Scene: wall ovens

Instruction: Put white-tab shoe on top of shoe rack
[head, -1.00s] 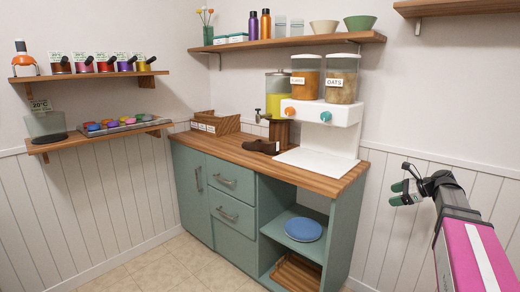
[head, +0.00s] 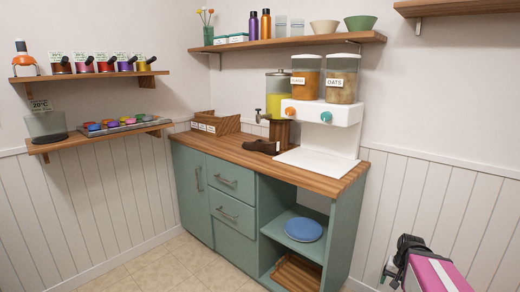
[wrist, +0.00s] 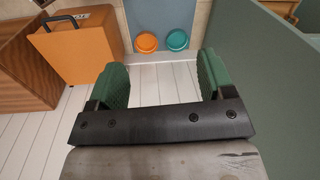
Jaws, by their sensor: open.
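A dark brown shoe (head: 258,146) with a small white tab at its right end lies on the wooden counter top, left of the white dispenser base. I cannot tell for sure which thing is the shoe rack; a slatted wooden piece (head: 297,273) sits in the cabinet's lowest open compartment. My gripper (wrist: 160,82) shows in the wrist view with its two green fingers wide apart and nothing between them. In the head view my arm is at the bottom right, low and well away from the shoe. The shoe is not in the wrist view.
A dispenser (head: 320,112) stands at the counter's right. In the wrist view, an orange case (wrist: 85,48) stands left and a green panel (wrist: 265,70) right.

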